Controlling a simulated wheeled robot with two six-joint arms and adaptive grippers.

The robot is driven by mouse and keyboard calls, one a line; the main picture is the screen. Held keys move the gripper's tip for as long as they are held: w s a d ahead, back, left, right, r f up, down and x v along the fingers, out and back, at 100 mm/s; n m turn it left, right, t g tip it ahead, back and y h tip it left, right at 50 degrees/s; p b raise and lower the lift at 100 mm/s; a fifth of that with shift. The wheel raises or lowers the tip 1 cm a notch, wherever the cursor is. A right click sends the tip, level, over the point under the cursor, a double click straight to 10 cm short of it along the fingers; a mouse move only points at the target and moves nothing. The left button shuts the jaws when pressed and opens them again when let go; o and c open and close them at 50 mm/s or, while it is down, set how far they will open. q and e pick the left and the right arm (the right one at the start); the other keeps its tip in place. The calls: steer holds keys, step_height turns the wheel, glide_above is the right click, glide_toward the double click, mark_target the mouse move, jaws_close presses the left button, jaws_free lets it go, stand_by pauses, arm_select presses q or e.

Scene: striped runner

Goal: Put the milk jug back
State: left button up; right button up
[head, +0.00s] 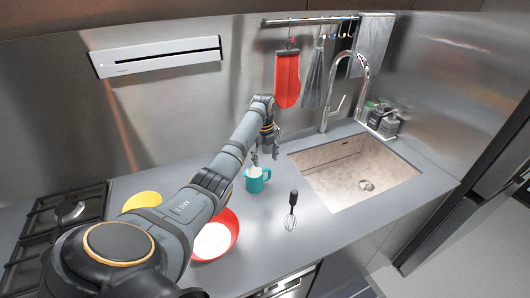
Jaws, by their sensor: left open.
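A teal jug or mug (254,184) with a handle on its right stands upright on the grey counter (328,232), left of the sink. Something white shows at its top. It is the only jug-like thing I see, and I cannot tell for sure that it is the milk jug. My left gripper (265,157) is open and points down just above and behind it. The fingers look empty, and I cannot tell whether one touches the rim. My right gripper is out of view.
A red bowl (232,225), white inside, and a yellow dish (142,201) lie partly behind my left arm. A whisk (291,212) is right of the jug. The sink (350,172) and tap (362,65) are at right, the hob (70,208) at left. A red mitt (287,80) hangs behind.

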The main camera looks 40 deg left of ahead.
arm_select(q)
step_height(320, 180, up, 6)
steer(key=b, duration=0.1)
steer(key=shift+r, duration=0.15)
steer(key=shift+s, duration=0.1)
